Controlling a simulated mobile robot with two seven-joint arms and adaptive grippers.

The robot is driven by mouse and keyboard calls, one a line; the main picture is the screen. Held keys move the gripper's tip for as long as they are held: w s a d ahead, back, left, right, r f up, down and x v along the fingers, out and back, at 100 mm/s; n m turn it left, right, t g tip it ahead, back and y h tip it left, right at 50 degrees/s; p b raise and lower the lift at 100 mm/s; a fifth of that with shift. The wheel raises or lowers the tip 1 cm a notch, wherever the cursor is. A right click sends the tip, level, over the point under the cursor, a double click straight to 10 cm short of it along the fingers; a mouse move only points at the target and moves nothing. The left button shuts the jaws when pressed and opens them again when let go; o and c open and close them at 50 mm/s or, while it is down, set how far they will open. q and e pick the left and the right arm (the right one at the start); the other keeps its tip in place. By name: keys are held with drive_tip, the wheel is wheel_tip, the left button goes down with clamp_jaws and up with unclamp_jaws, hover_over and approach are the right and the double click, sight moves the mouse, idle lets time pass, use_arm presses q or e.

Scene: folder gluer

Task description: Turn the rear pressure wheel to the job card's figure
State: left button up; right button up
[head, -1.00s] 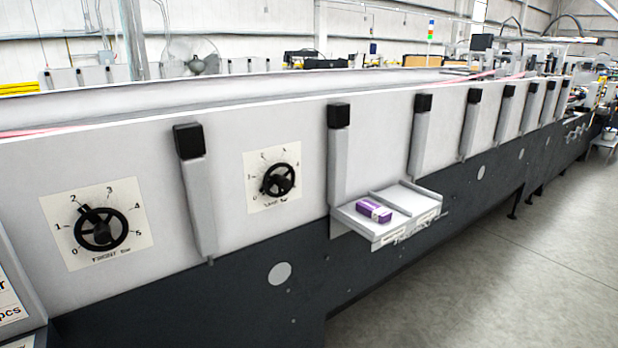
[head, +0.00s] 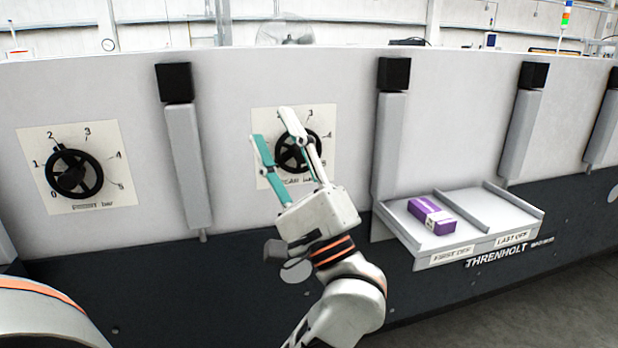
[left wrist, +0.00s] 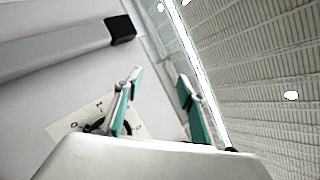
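Two black handwheels sit on white dial plates on the grey machine side. The left wheel (head: 75,175) shows its pointer near 2. My left gripper (head: 272,128) is open and empty in front of the right plate (head: 262,122), fingers pointing up; contact with the wheel cannot be told. In the left wrist view a dial plate (left wrist: 65,128) and part of a wheel show beside the spread fingers. No job card shows now. My right gripper is out of view.
A shelf (head: 478,205) marked FIRST OFF and LAST OFF juts out at right, with a purple box (head: 432,215) in its left part. A black-capped post (head: 188,160) stands between the dials, and another post (head: 389,150) stands right of the right dial.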

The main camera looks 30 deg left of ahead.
use_arm(q)
drive_tip(key=w+a+f+n+g+h+b, duration=0.2)
drive_tip(key=a+f+n+h+b, duration=0.15)
drive_tip(key=n, duration=0.65)
drive_tip(key=n+t+h+b, duration=0.2)
drive_tip(key=n+t+h, duration=0.3)
drive_tip(key=n+h, duration=0.25)
approach(300, 152)
drive_tip(key=x, duration=0.9)
drive_tip(key=shift+w+f+m+h, duration=0.4)
drive_tip(key=shift+w+f+m, duration=0.05)
drive_tip(key=shift+f, duration=0.2)
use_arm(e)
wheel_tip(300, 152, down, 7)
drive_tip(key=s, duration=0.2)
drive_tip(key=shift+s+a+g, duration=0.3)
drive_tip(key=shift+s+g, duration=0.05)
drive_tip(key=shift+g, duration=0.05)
use_arm(q)
drive_tip(key=shift+a, duration=0.1)
drive_tip(key=c, duration=1.1)
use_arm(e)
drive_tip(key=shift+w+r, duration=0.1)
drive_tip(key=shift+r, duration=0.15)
